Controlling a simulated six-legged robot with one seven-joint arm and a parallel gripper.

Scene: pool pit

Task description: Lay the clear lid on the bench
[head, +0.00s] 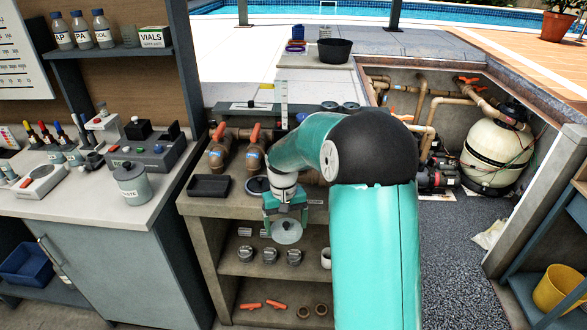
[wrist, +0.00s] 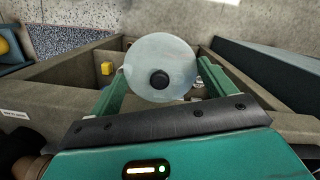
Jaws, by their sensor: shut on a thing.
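The clear lid (head: 287,231) is a round, see-through disc held in front of the shelves of the concrete unit. In the wrist view the lid (wrist: 160,55) shows with its dark round knob (wrist: 159,79) between the fingers. My gripper (head: 286,212) is shut on the lid; in the wrist view my gripper (wrist: 160,76) has one green finger on each side of it. The lid is clear of any surface. The pale-topped bench (head: 80,203) stands at the left. The concrete unit's top (head: 225,207) is behind the gripper.
The left bench carries a waste jar (head: 131,184), a grey device (head: 148,154) and dropper bottles; its front edge has free room. The concrete unit holds a black tray (head: 209,186) and orange-handled valves (head: 254,150). Grey caps (head: 270,256) stand on the shelf below.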

